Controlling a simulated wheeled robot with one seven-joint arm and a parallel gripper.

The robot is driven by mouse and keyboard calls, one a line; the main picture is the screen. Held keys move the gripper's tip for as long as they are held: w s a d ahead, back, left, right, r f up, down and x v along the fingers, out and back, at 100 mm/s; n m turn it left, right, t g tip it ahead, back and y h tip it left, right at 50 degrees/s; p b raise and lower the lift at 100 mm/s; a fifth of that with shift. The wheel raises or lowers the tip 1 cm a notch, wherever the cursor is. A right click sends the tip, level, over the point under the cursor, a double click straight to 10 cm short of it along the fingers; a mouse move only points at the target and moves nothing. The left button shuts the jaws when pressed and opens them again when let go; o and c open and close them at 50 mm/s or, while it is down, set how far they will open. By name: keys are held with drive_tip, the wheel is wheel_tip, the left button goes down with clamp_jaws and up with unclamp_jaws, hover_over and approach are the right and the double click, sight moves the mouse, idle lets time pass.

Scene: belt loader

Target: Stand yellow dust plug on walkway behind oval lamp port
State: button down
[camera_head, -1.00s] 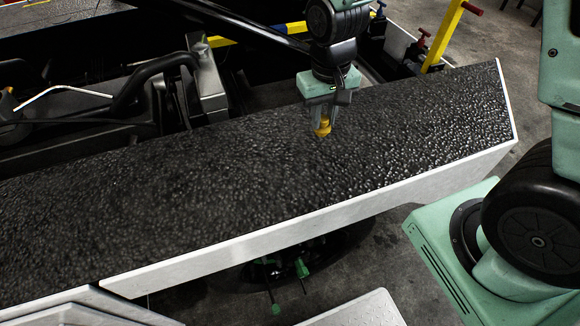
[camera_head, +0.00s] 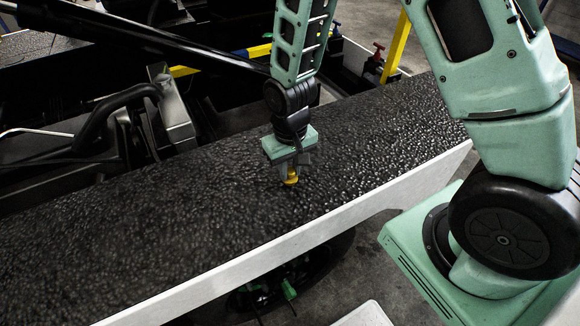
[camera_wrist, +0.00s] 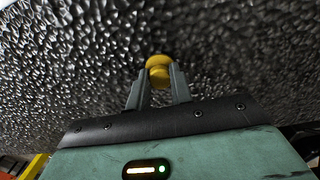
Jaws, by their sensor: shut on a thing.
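The yellow dust plug (camera_head: 291,177) is held between the fingers of my gripper (camera_head: 288,168), low over the black textured walkway (camera_head: 200,210). I cannot tell whether the plug touches the surface. In the wrist view the plug (camera_wrist: 158,68) sticks out past the fingertips of my gripper (camera_wrist: 159,85), with the walkway behind it. The oval lamp port cannot be made out in either view.
The walkway has a pale front edge (camera_head: 290,232) and is otherwise bare. Behind it are a grey metal block (camera_head: 172,108), dark hoses and a yellow bar (camera_head: 397,48). A red-handled valve (camera_head: 378,48) stands at the back right.

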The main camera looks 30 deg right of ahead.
sight(290, 171)
drive_tip(key=c, duration=1.3)
unclamp_jaws()
drive_tip(key=shift+f, duration=0.1)
drive_tip(key=shift+o, duration=0.2)
wheel_tip(290, 171, up, 12)
drive_tip(key=s+a+r+n, duration=0.3)
drive_tip(key=s+a, duration=0.1)
drive_tip(key=s, duration=0.5)
drive_tip(key=s+a+r+n, duration=0.3)
drive_tip(key=s+a+n, duration=0.1)
drive_tip(key=s, duration=0.5)
drive_tip(key=shift+s+a+r+n+y, duration=0.2)
drive_tip(key=shift+a+r+n+y, duration=0.15)
drive_tip(key=shift+a, duration=0.4)
